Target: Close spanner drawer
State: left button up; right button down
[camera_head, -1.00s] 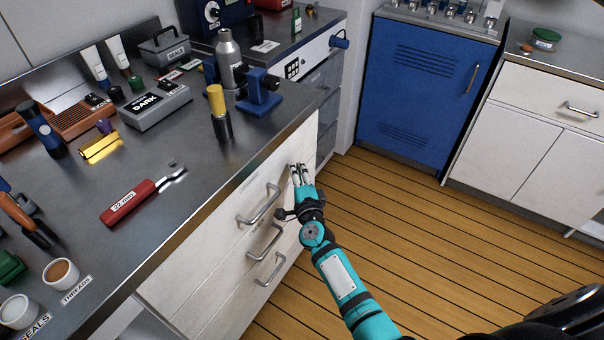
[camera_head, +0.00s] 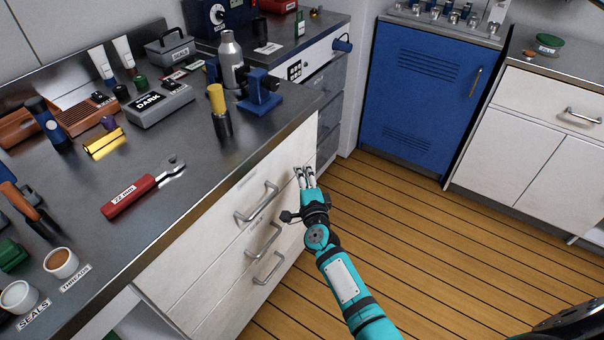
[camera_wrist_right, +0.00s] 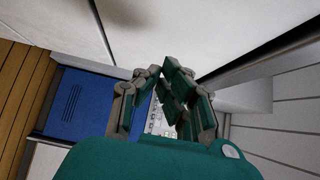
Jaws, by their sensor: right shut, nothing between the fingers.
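A white drawer stack under the steel worktop has three grey bar handles: the top handle (camera_head: 257,203), the middle handle (camera_head: 264,241) and the bottom handle (camera_head: 268,268). The drawer fronts look flush or nearly so; small labels on them are too small to read, so I cannot tell which is the spanner drawer. My right gripper (camera_head: 305,178) is shut and empty, close to the right end of the top front, right of its handle. Contact is unclear. In the right wrist view my gripper (camera_wrist_right: 170,90) has its fingers near a white panel (camera_wrist_right: 145,30). My left gripper is not in view.
A red-handled spanner (camera_head: 143,189) lies on the worktop (camera_head: 215,165) among bottles, boxes and cups. A blue cabinet (camera_head: 420,95) and a white cupboard (camera_head: 535,140) stand at the back right. The wooden floor (camera_head: 430,250) is clear.

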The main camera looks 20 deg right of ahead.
jog(key=s, duration=1.1)
jog(key=s+a+f+n+g+y+p, duration=0.2)
jog(key=s+f+n+g, duration=0.2)
jog(key=s+f+n, duration=0.75)
jog(key=s+a+f+n+g+y+p, duration=0.15)
jog(key=s+f+g, duration=0.45)
jog(key=f, duration=1.2)
pick_arm(q)
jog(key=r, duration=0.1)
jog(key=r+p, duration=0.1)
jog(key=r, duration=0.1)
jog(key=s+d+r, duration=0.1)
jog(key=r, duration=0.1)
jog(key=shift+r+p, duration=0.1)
jog(key=shift+p, duration=0.25)
pick_arm(e)
jog(key=s+d+f+n+g, duration=0.2)
jog(key=s+f+n, duration=0.1)
jog(key=s, duration=0.6)
jog(key=s+d+f+n+g+h, duration=0.1)
jog(key=s+d+f+n+g, duration=0.1)
jog(key=s, duration=0.8)
jog(key=s+d+f+n+g, duration=0.2)
jog(key=s+f, duration=0.4)
jog(key=s, duration=0.4)
jog(key=shift+s+d+f+n+g, duration=0.2)
jog(key=shift+d+n+g, duration=0.25)
jog(key=shift+n, duration=0.45)
